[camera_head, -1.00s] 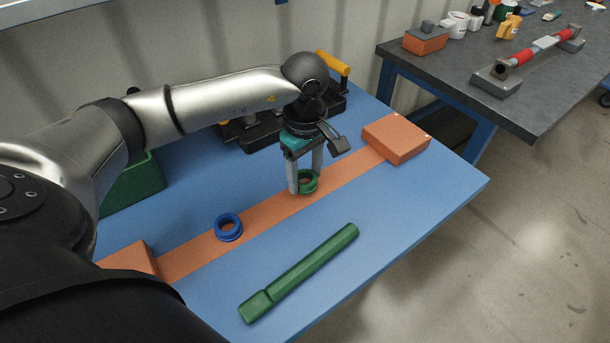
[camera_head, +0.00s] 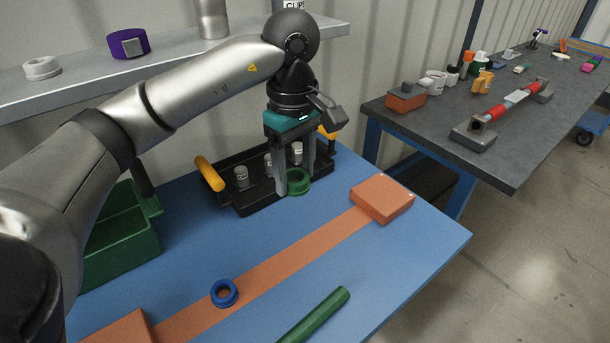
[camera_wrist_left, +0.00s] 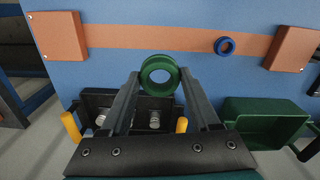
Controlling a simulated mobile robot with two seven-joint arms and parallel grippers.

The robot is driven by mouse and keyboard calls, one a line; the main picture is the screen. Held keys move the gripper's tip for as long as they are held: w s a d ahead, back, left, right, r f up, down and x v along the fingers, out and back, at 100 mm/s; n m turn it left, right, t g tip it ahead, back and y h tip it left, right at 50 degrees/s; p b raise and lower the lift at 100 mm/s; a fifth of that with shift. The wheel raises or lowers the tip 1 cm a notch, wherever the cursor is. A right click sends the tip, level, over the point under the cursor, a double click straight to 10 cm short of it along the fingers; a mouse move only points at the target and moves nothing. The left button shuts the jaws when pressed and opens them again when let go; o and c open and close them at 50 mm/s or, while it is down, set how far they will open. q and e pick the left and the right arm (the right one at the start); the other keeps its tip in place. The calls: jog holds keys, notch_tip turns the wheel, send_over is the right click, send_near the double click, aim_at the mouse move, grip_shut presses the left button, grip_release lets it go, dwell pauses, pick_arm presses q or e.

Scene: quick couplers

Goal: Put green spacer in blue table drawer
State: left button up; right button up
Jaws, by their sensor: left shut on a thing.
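The green spacer (camera_head: 298,190) is a ring held at the fingertips of my left gripper (camera_head: 296,181). In the left wrist view the ring (camera_wrist_left: 146,78) sits between the two fingers, its hole facing the camera. In the head view it appears in front of the black tray's right part, seemingly above the table. The blue table (camera_head: 400,244) shows its top. I cannot make out its drawer in either view. My right gripper is not in view.
The black tray (camera_head: 228,197) with orange handles holds small silver cylinders. A green bin (camera_head: 125,246) stands left of it. An orange strip (camera_head: 290,261) carries a blue ring (camera_head: 224,301), with orange blocks (camera_head: 382,198) at its ends. A green bar (camera_head: 316,315) lies in front.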

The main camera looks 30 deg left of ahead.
pick_arm(q)
jog(key=s+d+f+m, duration=0.1)
jog(key=s+d+m, duration=0.1)
jog(key=d+m, duration=0.2)
jog(key=s+d+f+m, duration=0.1)
jog(key=s+d+m, duration=0.2)
jog(key=m, duration=0.8)
jog(key=shift+s+d+f, duration=0.25)
jog(key=shift+d+f, duration=0.1)
jog(key=shift+d, duration=0.6)
